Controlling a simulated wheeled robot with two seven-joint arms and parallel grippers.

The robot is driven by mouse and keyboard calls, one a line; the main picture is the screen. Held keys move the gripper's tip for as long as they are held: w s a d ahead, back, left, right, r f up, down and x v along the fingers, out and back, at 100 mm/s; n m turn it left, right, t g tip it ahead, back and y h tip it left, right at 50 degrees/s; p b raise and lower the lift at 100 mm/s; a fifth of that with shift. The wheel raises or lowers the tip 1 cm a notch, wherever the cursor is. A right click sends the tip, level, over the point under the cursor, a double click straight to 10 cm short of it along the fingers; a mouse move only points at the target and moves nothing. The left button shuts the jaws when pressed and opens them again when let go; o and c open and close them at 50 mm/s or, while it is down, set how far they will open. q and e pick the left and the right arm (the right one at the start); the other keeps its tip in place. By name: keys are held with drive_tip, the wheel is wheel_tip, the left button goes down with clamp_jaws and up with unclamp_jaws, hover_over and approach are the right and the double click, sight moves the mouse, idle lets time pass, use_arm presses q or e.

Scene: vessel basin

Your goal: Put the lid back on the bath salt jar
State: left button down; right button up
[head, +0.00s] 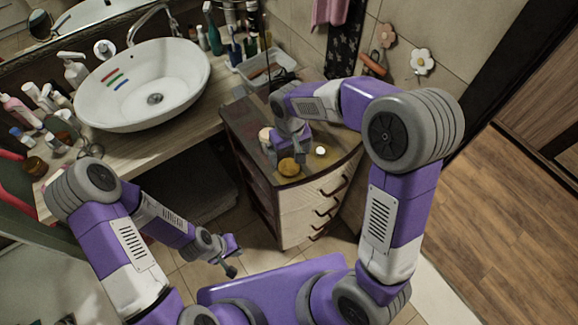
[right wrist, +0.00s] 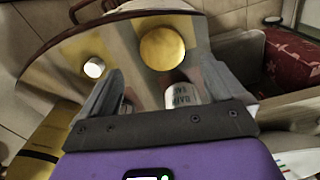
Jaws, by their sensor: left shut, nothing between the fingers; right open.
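The bath salt jar is a pale jar (head: 265,135) on top of the dark drawer cabinet. In the right wrist view its lettered white side (right wrist: 182,94) shows near the right-hand finger, partly hidden by my gripper. A round yellow-brown piece, apparently the lid (head: 289,167), lies near the cabinet's front edge; it also shows beyond the fingertips in the right wrist view (right wrist: 162,48). My right gripper (head: 288,150) is open above the cabinet top, its fingers (right wrist: 155,88) short of the lid. My left gripper (head: 233,257) is shut and empty, low above the floor.
A small white round item (head: 320,150) stands right of the lid. The cabinet (head: 320,195) has a curved drawer front with handles. The sink counter (head: 135,150) at left holds a white basin (head: 150,75) and several bottles. A white tray (head: 290,62) is behind. Floor at right is clear.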

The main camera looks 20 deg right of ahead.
sight(288, 166)
drive_tip(key=shift+f, duration=0.1)
wheel_tip(288, 166, down, 5)
drive_tip(key=shift+a+f+b, duration=0.1)
drive_tip(key=shift+a+b, duration=0.05)
drive_tip(key=shift+b, duration=0.15)
drive_tip(key=c, duration=1.1)
